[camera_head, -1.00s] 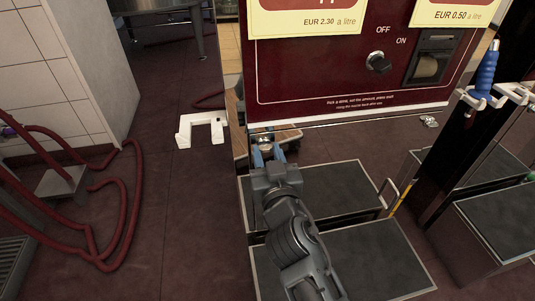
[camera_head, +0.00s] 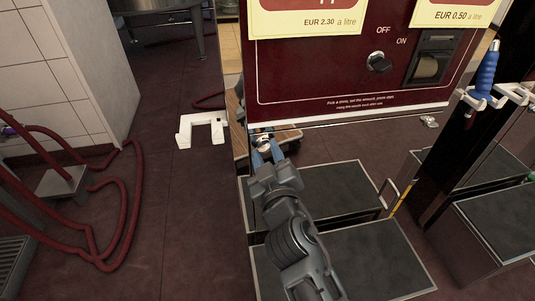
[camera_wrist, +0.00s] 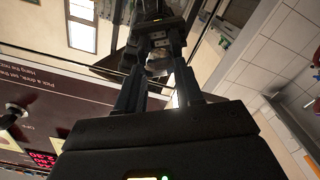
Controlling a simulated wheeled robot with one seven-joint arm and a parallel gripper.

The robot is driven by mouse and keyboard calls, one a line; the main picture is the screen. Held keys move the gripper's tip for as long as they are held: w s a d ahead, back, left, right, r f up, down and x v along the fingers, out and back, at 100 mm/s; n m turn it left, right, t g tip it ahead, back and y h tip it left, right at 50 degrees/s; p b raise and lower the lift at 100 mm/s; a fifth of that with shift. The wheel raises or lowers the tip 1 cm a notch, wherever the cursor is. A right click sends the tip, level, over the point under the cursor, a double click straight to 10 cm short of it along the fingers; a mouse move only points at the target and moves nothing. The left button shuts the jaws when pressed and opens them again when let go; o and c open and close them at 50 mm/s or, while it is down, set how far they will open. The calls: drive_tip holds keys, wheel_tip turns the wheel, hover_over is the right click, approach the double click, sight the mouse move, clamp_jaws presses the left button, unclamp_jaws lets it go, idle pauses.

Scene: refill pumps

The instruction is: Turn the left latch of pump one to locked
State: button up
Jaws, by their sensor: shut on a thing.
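The left latch (camera_head: 262,137) is a small metal piece under the lower left edge of the dark red pump panel (camera_head: 345,75). My gripper (camera_head: 266,151) has its blue fingers at this latch and is shut on it. The fingers point up and to the left and hide much of the latch, so its exact angle is hard to read. In the wrist view the two dark fingers of my gripper (camera_wrist: 158,48) come close together around a small metal part. A second latch (camera_head: 429,122) sits at the panel's lower right edge, apart from my gripper.
The panel carries a knob (camera_head: 378,62) between OFF and ON marks. A white bracket (camera_head: 202,130) sticks out at left. Dark platforms (camera_head: 340,190) lie below my arm. A blue-handled nozzle (camera_head: 486,72) hangs at right. Red hoses (camera_head: 128,200) lie on the floor at left.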

drive_tip(key=n+p, duration=0.1)
drive_tip(key=n, duration=0.5)
drive_tip(key=shift+n, duration=0.3)
drive_tip(key=n+p, duration=0.1)
drive_tip(key=n, duration=0.4)
drive_tip(key=shift+a+f, duration=0.1)
drive_tip(key=shift+f, duration=0.05)
drive_tip(key=shift+n, duration=0.4)
drive_tip(key=o, duration=1)
drive_tip(key=shift+o, duration=0.2)
drive_tip(key=v, duration=0.8)
drive_tip(key=shift+p, duration=0.3)
